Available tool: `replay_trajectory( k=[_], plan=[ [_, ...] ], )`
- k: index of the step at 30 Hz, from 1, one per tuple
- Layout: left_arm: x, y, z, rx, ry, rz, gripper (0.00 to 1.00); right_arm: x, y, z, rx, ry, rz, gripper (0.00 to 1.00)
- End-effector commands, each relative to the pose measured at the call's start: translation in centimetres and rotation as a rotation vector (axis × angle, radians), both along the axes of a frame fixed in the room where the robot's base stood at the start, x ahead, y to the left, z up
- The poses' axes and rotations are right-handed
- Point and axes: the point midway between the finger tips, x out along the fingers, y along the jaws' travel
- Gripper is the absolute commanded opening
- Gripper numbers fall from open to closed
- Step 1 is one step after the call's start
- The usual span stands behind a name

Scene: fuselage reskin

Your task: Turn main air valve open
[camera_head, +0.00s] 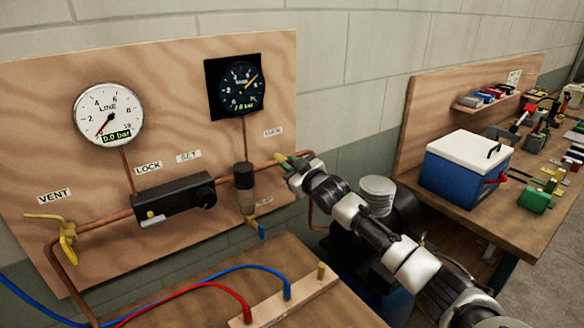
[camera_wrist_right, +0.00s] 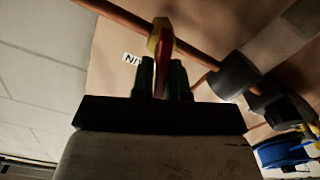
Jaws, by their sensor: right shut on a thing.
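The main air valve sits at the right end of the copper pipe (camera_head: 130,213) on the plywood panel. Its yellow-and-red handle (camera_wrist_right: 162,40) stands between my right fingers in the right wrist view. My right gripper (camera_head: 286,163) is shut on this handle, and it also shows in the wrist view (camera_wrist_right: 162,77). The gripper and wrist hide much of the valve body in the head view. My left gripper is out of view.
A yellow VENT handle (camera_head: 62,236) is at the panel's left. A black lock box (camera_head: 174,201) and a regulator (camera_head: 244,186) sit along the pipe. Red and blue hoses run across the bench (camera_head: 300,262). A blue-and-white cooler (camera_head: 464,166) stands on the right-hand table.

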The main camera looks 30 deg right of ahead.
Motion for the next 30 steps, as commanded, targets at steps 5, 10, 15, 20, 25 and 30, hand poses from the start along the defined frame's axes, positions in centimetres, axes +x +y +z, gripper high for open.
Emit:
replay_trajectory(
  k=[5,10,15,20,25,30],
  plan=[
    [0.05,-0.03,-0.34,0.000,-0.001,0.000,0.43,-0.04,0.23,-0.21,-0.172,-0.023,0.000,0.00],
    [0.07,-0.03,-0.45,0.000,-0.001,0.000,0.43,-0.06,0.45,-0.33,-0.331,-0.046,0.001,0.00],
    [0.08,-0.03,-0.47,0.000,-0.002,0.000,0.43,-0.10,0.61,-0.54,-0.491,-0.067,0.000,0.00],
    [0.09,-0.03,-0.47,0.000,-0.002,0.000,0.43,-0.11,0.73,-0.74,-0.641,-0.087,0.000,0.00],
    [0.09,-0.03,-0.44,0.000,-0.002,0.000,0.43,-0.12,0.85,-0.94,-0.797,-0.109,0.000,0.00],
    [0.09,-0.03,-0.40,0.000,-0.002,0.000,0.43,-0.13,0.90,-1.13,-0.934,-0.129,0.000,0.00]
  ],
)
